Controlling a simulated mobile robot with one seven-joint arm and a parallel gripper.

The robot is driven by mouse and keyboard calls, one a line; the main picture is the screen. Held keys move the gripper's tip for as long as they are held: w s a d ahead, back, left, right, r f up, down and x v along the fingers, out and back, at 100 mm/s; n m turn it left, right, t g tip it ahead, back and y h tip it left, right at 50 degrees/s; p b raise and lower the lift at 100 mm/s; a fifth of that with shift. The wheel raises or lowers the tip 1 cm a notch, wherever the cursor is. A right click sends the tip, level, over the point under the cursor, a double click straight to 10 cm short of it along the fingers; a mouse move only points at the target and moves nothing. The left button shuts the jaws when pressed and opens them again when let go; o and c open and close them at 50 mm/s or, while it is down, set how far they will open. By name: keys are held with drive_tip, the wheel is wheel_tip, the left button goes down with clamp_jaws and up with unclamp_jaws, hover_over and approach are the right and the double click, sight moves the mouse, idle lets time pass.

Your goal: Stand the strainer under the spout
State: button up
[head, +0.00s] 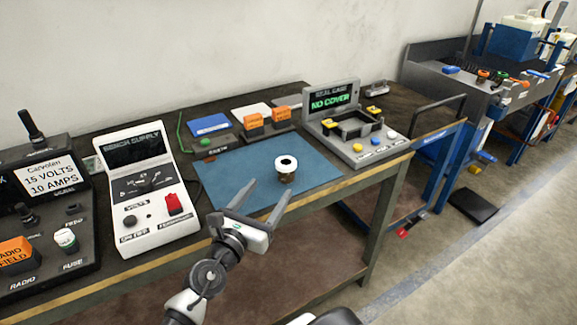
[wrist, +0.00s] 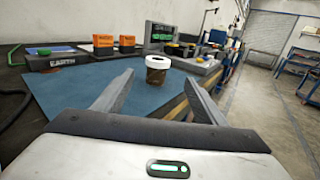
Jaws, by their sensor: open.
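A small round pot with a white rim, a dark round top opening and a brownish body (head: 286,178) stands upright on the blue mat (head: 238,174). It may be the strainer, but I cannot tell for sure. It also shows in the wrist view (wrist: 156,76), beyond my fingertips and between their lines. My gripper (head: 270,189) is open and empty, low over the front of the mat and on the near side of the pot. In the wrist view, my two fingers (wrist: 158,88) are spread wide, apart from the pot. I cannot make out a clear spout.
A white bench supply (head: 147,200) and a dark radio panel (head: 40,235) stand left. A grey "NO COVER" station (head: 352,140) stands right. A far bench holds a blue tank (head: 512,44).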

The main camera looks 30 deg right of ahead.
sight(284, 170)
drive_tip(key=p+x, duration=0.1)
drive_tip(key=x, duration=0.8)
drive_tip(key=shift+w+d+r+p, duration=0.1)
drive_tip(key=shift+w+d+p, duration=0.05)
drive_tip(key=shift+d+p, duration=0.25)
drive_tip(key=shift+w+r+x, duration=0.15)
drive_tip(key=shift+x, duration=1.45)
drive_tip(key=shift+w+r+x, duration=0.1)
drive_tip(key=shift+r+x, duration=0.05)
drive_tip(key=shift+x, duration=1.4)
drive_tip(key=shift+a, duration=0.15)
drive_tip(key=c, duration=1.2)
wheel_tip(284, 170, up, 10)
drive_tip(key=p, duration=0.2)
drive_tip(key=shift+s+p, duration=0.1)
drive_tip(key=shift+p, duration=0.2)
